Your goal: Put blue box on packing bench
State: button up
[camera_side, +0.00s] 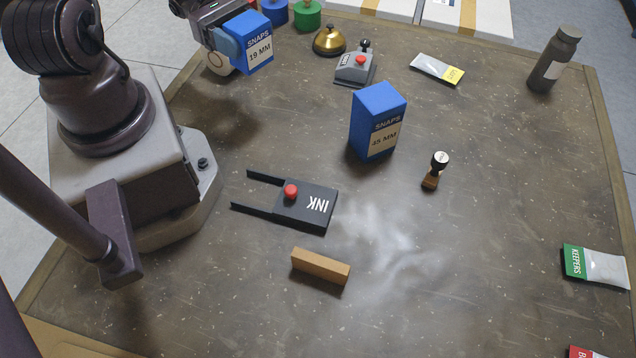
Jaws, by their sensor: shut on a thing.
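A blue box labelled "SNAPS 19 MM" (257,52) is at the top left of the view, held in my gripper (227,44). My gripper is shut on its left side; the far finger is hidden. The box appears raised above the bench, with a dark shadow below. A second, larger blue box labelled "SNAPS 45 MM" (372,133) stands upright on the brown speckled bench top (480,240), right of centre, apart from my gripper.
Near the held box are a brass bell (329,41), a grey red-button device (355,67), and blue and green round items (307,15). The lower right-centre is clear.

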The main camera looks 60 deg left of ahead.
jog(key=shift+w+r+t, duration=0.15)
jog(key=shift+r+t, duration=0.15)
jog(key=shift+w+a, duration=0.1)
jog(key=shift+w, duration=0.05)
jog(key=w+a+f, duration=0.1)
jog(key=w+f, duration=0.2)
jog(key=w, duration=0.1)
jog(key=w+a+f, duration=0.2)
jog(key=w+f, duration=0.1)
jog(key=w, duration=0.1)
jog(key=w+a+f, duration=0.1)
jog(key=w+f, duration=0.2)
jog(key=w, duration=0.1)
jog(key=shift+w+a+f, duration=0.25)
jog(key=shift+a+f, duration=0.05)
jog(key=shift+w+f, duration=0.2)
jog(key=shift+f, duration=1.5)
jog(key=shift+f, duration=0.1)
jog(key=o, duration=1.1)
